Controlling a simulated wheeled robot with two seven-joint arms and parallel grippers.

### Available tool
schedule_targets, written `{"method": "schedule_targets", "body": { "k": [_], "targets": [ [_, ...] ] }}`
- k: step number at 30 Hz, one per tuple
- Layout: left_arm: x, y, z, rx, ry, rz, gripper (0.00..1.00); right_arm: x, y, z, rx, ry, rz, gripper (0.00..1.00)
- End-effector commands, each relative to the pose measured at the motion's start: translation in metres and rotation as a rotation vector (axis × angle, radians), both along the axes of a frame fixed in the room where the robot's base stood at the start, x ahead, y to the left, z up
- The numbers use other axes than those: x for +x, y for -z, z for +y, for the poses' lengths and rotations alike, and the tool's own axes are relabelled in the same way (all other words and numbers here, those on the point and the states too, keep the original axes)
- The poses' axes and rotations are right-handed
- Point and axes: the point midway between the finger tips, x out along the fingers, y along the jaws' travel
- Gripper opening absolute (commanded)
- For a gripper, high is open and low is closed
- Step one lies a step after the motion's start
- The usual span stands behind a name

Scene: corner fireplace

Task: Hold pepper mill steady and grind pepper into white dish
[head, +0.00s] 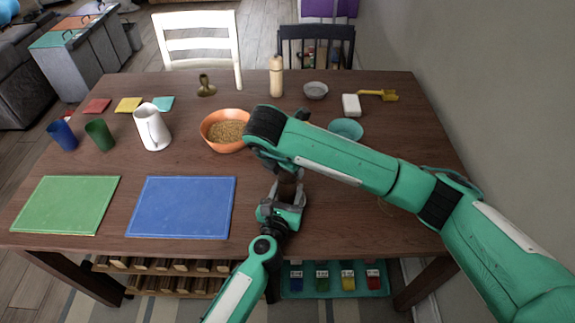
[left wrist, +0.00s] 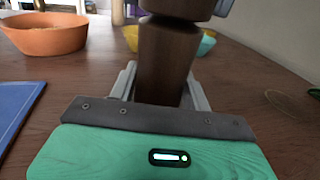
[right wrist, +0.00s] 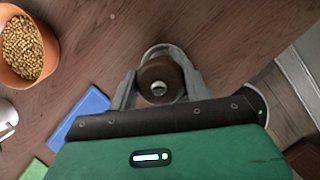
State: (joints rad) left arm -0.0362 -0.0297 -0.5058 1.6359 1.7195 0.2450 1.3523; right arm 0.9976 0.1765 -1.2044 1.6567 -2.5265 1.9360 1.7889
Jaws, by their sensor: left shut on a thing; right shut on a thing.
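The dark brown wooden pepper mill (left wrist: 168,65) stands about upright in front of me, near the table's front edge. My left gripper (head: 284,195) is shut around its lower body. My right gripper (head: 285,170) comes from above and is shut on its top; the round top with a metal knob (right wrist: 160,80) shows between the fingers in the right wrist view. A small pale grey-white dish (head: 315,91) sits at the back of the table. A pale curved edge (right wrist: 163,48) shows just beyond the mill; I cannot tell what it is. The mill's base is hidden.
An orange bowl (head: 225,144) of brown pieces, a teal bowl (head: 346,128) and a white block (head: 351,105) stand behind my grippers. A blue board (head: 181,207) and a green board (head: 66,205) lie left. A white pitcher (head: 153,128) stands behind them.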

Motion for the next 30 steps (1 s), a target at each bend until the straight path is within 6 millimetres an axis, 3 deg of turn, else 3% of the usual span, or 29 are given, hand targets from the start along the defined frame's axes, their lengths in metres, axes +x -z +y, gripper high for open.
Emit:
{"method": "schedule_targets", "body": {
  "k": [6, 7, 10, 20, 30],
  "targets": [
    [0.000, 0.000, -0.001, 0.000, 0.002, 0.000, 0.15, 0.000, -0.001, 0.001, 0.002, -0.002, -0.001, 0.26],
    [0.000, 0.000, -0.001, 0.000, 0.002, 0.000, 0.15, 0.000, -0.001, 0.001, 0.002, -0.002, -0.001, 0.55],
    [0.000, 0.000, -0.001, 0.000, 0.002, 0.000, 0.15, 0.000, 0.000, 0.001, 0.001, -0.003, -0.001, 0.71],
    [0.000, 0.000, 0.000, 0.000, 0.001, 0.000, 0.15, -0.001, -0.003, 0.001, 0.001, -0.003, -0.001, 0.71],
    [0.000, 0.000, 0.000, 0.000, 0.000, 0.000, 0.15, -0.016, -0.052, 0.012, 0.000, -0.005, -0.006, 0.71]
  ]
}}
